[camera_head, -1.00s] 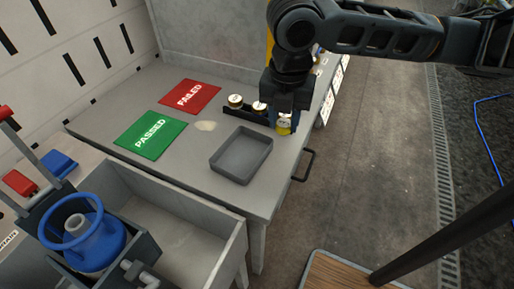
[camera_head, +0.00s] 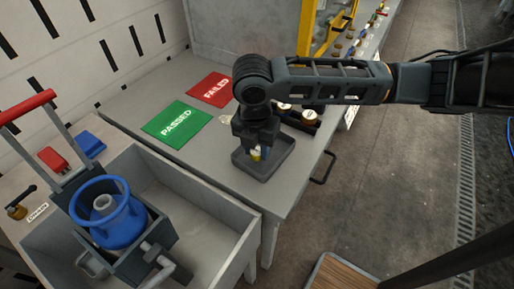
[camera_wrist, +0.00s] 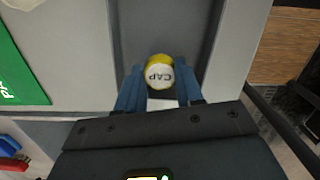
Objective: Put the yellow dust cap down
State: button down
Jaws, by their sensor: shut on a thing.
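The yellow dust cap (camera_head: 256,154) is between the fingers of my gripper (camera_head: 255,150), above or inside the grey tray (camera_head: 281,164). In the wrist view the yellow cap (camera_wrist: 158,73) shows a pale top marked "CAP", and the blue fingers of my gripper (camera_wrist: 158,92) are shut on it from both sides. The grey tray's floor (camera_wrist: 190,30) lies behind it. I cannot tell whether the cap touches the tray floor.
A green PASSED mat (camera_head: 177,122) and a red FAILED mat (camera_head: 211,88) lie left of the tray. A dark rack (camera_head: 298,119) with round-topped items stands behind it. A grey sink (camera_head: 190,209) with a blue vessel (camera_head: 116,217) is at the front left.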

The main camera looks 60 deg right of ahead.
jog(key=shift+f, duration=0.45)
jog(key=shift+f, duration=0.15)
jog(key=c, duration=0.7)
grip_release()
